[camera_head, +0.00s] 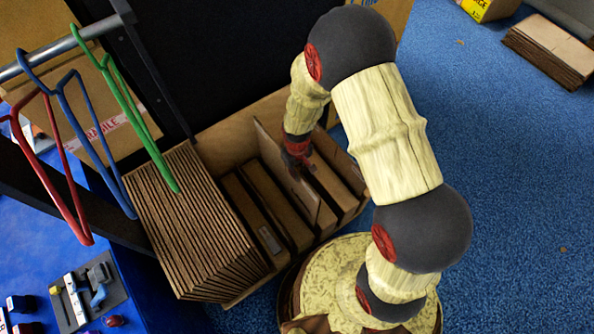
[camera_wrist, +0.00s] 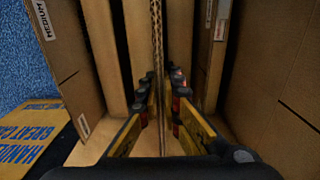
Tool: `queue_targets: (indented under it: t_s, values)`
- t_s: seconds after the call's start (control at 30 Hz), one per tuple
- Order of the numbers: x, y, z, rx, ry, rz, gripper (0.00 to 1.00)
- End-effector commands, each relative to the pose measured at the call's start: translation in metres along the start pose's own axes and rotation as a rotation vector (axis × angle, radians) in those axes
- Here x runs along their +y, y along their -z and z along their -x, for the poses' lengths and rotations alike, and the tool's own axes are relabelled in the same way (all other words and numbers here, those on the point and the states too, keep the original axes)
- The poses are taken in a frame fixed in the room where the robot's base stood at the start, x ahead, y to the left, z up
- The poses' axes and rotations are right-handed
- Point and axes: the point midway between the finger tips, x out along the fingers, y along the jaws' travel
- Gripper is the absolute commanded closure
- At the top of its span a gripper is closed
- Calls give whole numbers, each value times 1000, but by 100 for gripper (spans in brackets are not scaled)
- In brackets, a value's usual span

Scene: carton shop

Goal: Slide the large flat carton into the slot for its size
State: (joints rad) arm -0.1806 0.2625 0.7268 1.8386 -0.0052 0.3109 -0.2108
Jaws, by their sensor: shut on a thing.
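The slotted rack (camera_head: 222,130) has cartons or boards on both sides of the held one. A label reading MEDIUM (camera_wrist: 41,18) shows at the left of the wrist view. The carton's lower edge is hidden, so I cannot tell how deep it sits.
A dense row of flat cartons (camera_head: 195,215) fills the rack's left part. Red, blue and green hangers (camera_head: 140,125) hang from a rail close to it. A black panel (camera_head: 215,55) stands behind. Blue floor (camera_head: 510,200) is clear at right; flat cartons (camera_head: 548,50) lie far right.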

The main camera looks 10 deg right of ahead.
Motion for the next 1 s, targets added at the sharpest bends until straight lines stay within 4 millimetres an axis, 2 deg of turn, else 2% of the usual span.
queue_targets:
  t_s: [1.0]
  values:
    - [0,0,-75,0,0,0,100]
